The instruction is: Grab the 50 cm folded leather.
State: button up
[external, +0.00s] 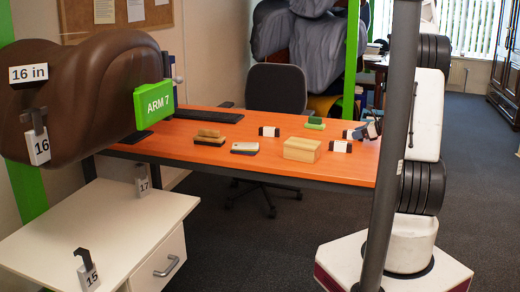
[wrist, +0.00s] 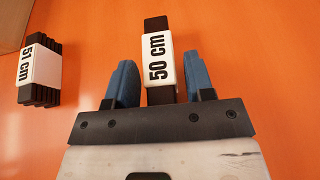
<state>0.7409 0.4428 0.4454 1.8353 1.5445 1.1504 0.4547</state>
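The 50 cm folded leather (wrist: 160,58) is a dark strip bundle with a white band reading "50 cm". In the wrist view it lies between the two blue fingers of my gripper (wrist: 158,75), with a gap on each side. My gripper is open and empty; its height above the leather is hard to tell. In the external view my gripper (external: 371,130) is at the right end of the orange table, beside a small dark-and-white bundle (external: 351,134) that appears to be this leather. Its label is unreadable there.
The 51 cm folded leather (wrist: 40,70) lies to the left in the wrist view. A wooden box (external: 302,149), another banded bundle (external: 269,131), a green object (external: 315,123) and a brush (external: 208,139) sit on the orange table (external: 210,165). Bare tabletop lies right of the 50 cm leather.

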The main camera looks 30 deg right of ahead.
grip_shut()
jog(key=shift+r, duration=0.2)
jog(key=shift+r, duration=4.8)
